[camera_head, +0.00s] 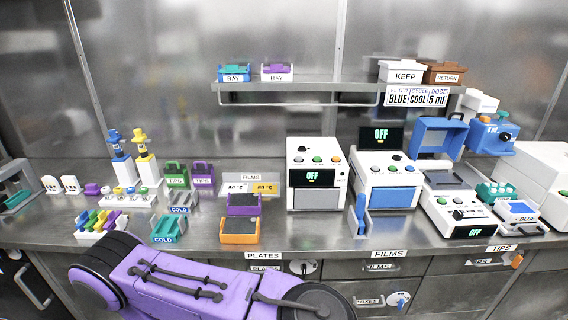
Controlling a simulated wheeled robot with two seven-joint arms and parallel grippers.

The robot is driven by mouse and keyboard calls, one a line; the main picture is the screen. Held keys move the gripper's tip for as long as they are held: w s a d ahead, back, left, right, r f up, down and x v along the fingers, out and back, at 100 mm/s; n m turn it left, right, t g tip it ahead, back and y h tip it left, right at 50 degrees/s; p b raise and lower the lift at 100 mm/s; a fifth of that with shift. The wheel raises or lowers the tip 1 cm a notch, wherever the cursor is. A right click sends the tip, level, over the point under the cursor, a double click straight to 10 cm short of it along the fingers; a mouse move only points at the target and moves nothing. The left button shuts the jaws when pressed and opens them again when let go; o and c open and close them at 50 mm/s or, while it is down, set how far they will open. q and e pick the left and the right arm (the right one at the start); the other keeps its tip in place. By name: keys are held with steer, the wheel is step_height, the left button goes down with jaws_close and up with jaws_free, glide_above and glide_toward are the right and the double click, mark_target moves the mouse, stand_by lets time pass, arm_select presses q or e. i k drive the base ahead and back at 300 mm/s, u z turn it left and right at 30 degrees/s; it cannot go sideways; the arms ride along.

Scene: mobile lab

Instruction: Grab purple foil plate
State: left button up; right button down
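Several purple things are in the head view, and I cannot tell for certain which is the foil plate. A purple tray with a dark top (243,205) sits on the bench, behind an orange tray with a dark top (239,233). A purple plate (278,68) lies in a white holder marked BAY on the wall shelf. Neither of my grippers is in view; a purple arm link of mine crosses the lower left foreground.
White machines (318,165) with OFF displays fill the bench's middle and right. A FILMS stand (250,178) is behind the purple tray. A teal COLD block (168,229) stands left of the orange tray. Labelled drawers are below. The shelf (330,87) overhangs the back.

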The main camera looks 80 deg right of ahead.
mark_target(238, 204)
steer(key=z, duration=2.35)
